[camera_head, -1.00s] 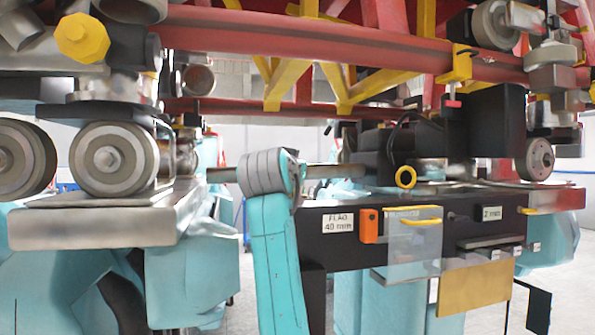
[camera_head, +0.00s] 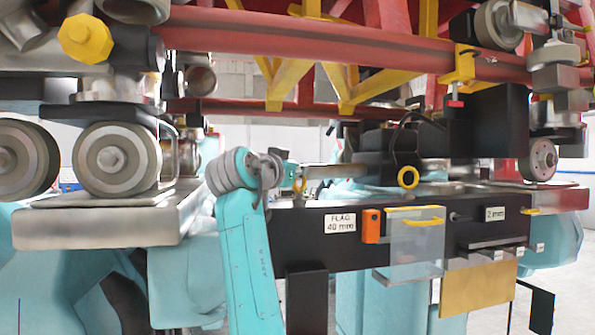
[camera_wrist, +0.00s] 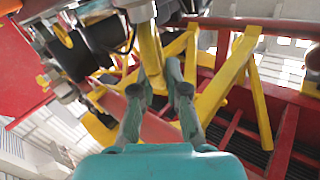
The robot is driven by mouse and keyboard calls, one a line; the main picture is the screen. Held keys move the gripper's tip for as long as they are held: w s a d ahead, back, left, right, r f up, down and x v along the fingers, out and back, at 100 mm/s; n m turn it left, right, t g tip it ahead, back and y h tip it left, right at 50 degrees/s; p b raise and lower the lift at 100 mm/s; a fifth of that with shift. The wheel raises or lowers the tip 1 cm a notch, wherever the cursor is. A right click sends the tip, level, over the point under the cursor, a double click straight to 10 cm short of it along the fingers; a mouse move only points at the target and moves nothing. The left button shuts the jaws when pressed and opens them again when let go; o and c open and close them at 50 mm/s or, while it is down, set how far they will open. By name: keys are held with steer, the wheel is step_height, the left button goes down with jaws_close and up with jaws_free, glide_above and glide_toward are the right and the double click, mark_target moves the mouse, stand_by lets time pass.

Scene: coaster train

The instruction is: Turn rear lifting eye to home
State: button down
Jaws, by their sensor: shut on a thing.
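My gripper (camera_wrist: 167,84) shows its two fingers close together in the wrist view, with a yellow bar-like part (camera_wrist: 150,48) at their tips. In the head view, my gripper (camera_head: 293,168) is mostly hidden behind my teal wrist. A small yellow ring (camera_head: 300,184), which looks like a lifting eye, shows at its end, and the gripper appears shut on it. Exactly how the fingers sit on the ring is not clear. A second yellow ring (camera_head: 408,177) stands upright and free farther right, in front of a black block.
A red rail (camera_head: 330,48) with yellow braces runs overhead. A grey wheel (camera_head: 117,160) on a metal plate (camera_head: 95,228) stands at left. A black beam (camera_head: 345,250) with labels, an orange block (camera_head: 371,226) and a clear panel (camera_head: 415,245) lies at right, below the rings.

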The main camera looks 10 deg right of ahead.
steer(key=c, duration=1.2)
jaws_free()
step_height(320, 180, up, 10)
steer(key=shift+w, duration=0.1)
steer(key=shift+o, duration=0.4)
